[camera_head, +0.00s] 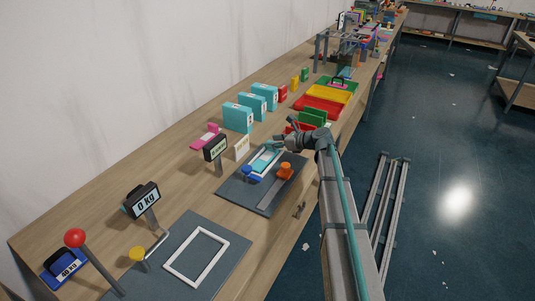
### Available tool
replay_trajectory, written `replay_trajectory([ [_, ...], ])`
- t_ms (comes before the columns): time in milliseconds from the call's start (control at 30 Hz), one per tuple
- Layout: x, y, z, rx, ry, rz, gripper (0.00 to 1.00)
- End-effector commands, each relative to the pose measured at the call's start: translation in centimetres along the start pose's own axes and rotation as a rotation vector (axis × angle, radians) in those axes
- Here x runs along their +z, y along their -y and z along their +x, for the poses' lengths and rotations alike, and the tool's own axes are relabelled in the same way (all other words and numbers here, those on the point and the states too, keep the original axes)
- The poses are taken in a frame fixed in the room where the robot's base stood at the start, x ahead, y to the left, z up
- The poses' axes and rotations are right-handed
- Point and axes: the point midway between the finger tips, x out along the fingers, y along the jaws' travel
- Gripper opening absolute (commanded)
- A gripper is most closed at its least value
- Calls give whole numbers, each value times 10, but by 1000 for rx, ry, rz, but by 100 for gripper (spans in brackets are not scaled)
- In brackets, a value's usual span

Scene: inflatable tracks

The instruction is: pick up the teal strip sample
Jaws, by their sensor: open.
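The teal strip sample (262,164) lies in a pale holder on a dark grey plate (240,194) on the workbench. A blue knob-like part (250,174) stands by its near end, and an orange one (285,172) stands to its right. My gripper (275,146) is at the far end of the strip, reaching in from the right. The gripper is open, but its fingers are small and partly merge with the strip's colour. I cannot tell whether they touch the strip.
A small display (215,148) and a white card (242,148) stand left of the plate. Teal boxes (238,118) stand behind. Red (316,106) and yellow (328,94) trays lie beyond my arm.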

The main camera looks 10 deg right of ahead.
Motion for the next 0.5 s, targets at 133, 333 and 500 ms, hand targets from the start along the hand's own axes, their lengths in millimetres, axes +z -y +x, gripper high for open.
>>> replay_trajectory([
  [133, 0, 1, 15, 0, 0, 1, 54],
  [333, -1, 1, 16, -1, 0, 0, 54],
  [500, -1, 1, 16, -1, 0, 0, 31],
])
